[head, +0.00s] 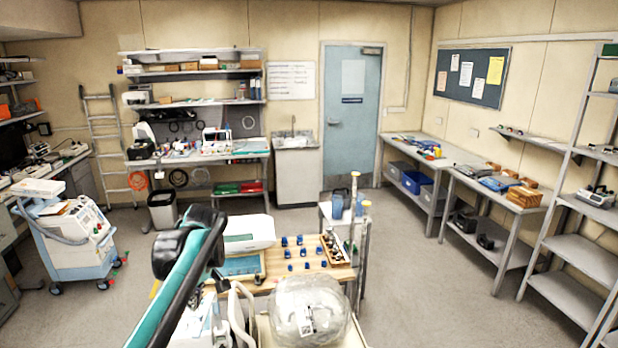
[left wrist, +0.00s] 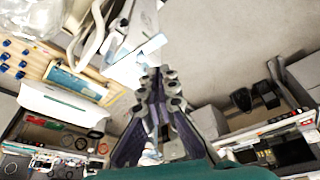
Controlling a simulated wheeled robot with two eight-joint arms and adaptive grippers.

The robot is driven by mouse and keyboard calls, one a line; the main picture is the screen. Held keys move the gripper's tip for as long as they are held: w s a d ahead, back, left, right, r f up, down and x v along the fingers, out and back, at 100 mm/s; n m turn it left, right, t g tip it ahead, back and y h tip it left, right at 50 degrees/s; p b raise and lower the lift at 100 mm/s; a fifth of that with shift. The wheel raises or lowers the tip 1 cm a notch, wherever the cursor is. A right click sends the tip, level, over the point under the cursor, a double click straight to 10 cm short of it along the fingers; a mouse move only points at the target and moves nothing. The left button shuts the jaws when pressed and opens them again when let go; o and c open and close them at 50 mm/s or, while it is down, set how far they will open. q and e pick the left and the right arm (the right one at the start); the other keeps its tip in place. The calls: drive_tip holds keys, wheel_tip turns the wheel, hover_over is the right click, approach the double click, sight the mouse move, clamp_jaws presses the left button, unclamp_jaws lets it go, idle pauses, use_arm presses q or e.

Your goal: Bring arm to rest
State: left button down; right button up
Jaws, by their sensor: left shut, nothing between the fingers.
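My left arm (head: 190,265), teal and black, rises from the bottom edge of the head view and bends in front of the work table's left side. My left gripper (left wrist: 157,82) shows in the left wrist view with its dark fingers together and nothing between them. It hangs over floor beside the table and touches nothing that I can make out. In the head view the fingers are mostly hidden by the arm. My right arm and gripper are in neither view.
A white-and-blue cart (head: 75,240) stands at left. Floor is free between cart and table, and at right.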

use_arm(q)
drive_tip(key=s+d+f+m+t+h+b, duration=0.1)
drive_tip(key=s+d+f+m+t+b, duration=0.1)
drive_tip(key=s+f, duration=0.5)
drive_tip(key=s+d+f+m+t+h+b, duration=0.1)
drive_tip(key=s+d+f+m+b, duration=0.4)
drive_tip(key=f, duration=0.7)
drive_tip(key=s+d+f+m+t+h+b, duration=0.1)
drive_tip(key=s+d+f+m+t+b, duration=0.1)
drive_tip(key=s+d+f+m+b, duration=0.2)
drive_tip(key=s+f+m+b, duration=0.3)
drive_tip(key=s+f+b, duration=0.2)
drive_tip(key=s, duration=0.1)
drive_tip(key=shift+d+f+t, duration=0.2)
drive_tip(key=shift+d+t, duration=0.05)
drive_tip(key=shift+t, duration=0.15)
